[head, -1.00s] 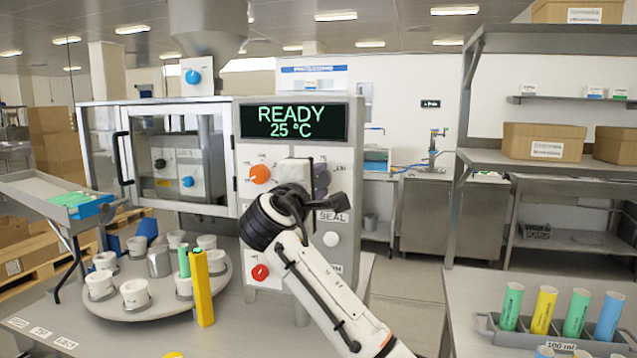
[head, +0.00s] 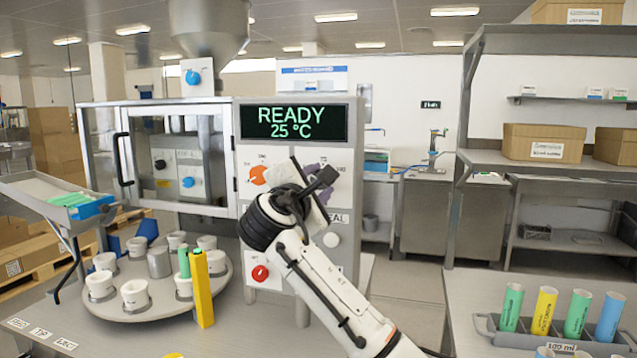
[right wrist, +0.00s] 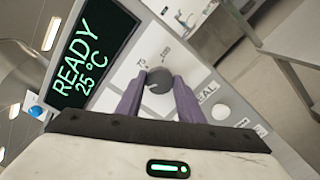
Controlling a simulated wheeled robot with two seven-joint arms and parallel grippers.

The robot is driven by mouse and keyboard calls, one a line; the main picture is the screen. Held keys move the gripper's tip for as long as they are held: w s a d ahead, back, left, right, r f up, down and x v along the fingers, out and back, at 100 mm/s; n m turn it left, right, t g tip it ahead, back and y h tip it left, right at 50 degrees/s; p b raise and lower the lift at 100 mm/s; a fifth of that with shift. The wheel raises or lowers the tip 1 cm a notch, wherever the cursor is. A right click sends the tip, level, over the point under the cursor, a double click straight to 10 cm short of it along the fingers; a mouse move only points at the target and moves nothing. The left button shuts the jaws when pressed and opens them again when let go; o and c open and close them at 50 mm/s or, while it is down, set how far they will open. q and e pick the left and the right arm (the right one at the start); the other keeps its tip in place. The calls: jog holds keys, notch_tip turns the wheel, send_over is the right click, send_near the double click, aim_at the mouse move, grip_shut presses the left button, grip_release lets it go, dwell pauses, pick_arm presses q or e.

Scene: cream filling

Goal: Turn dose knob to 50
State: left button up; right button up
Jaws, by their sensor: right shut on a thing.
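The dose knob (right wrist: 159,76) is a dark grey round knob on the machine's pale front panel, with the marks 75 and 100 beside it in the right wrist view. My right gripper (right wrist: 157,90) is shut on it, one purple finger on each side. In the head view my right gripper (head: 316,173) covers the knob and much of its scale, so the pointer's setting cannot be read. The gripper body is tilted against the panel. The display (head: 294,123) reads READY 25 °C. My left gripper is not in view.
An orange knob (head: 259,175) sits left of my gripper, with a red knob (head: 260,272) lower down and a white button (head: 331,240) close below my wrist. A turntable (head: 128,306) with white cups stands at the left. A tube rack (head: 552,337) stands at the right.

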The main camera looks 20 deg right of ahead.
jog(key=o, duration=1)
jog(key=shift+o, duration=0.2)
jog(key=shift+a, duration=0.1)
jog(key=b+v, duration=0.2)
jog(key=v, duration=0.8)
jog(key=shift+s, duration=0.1)
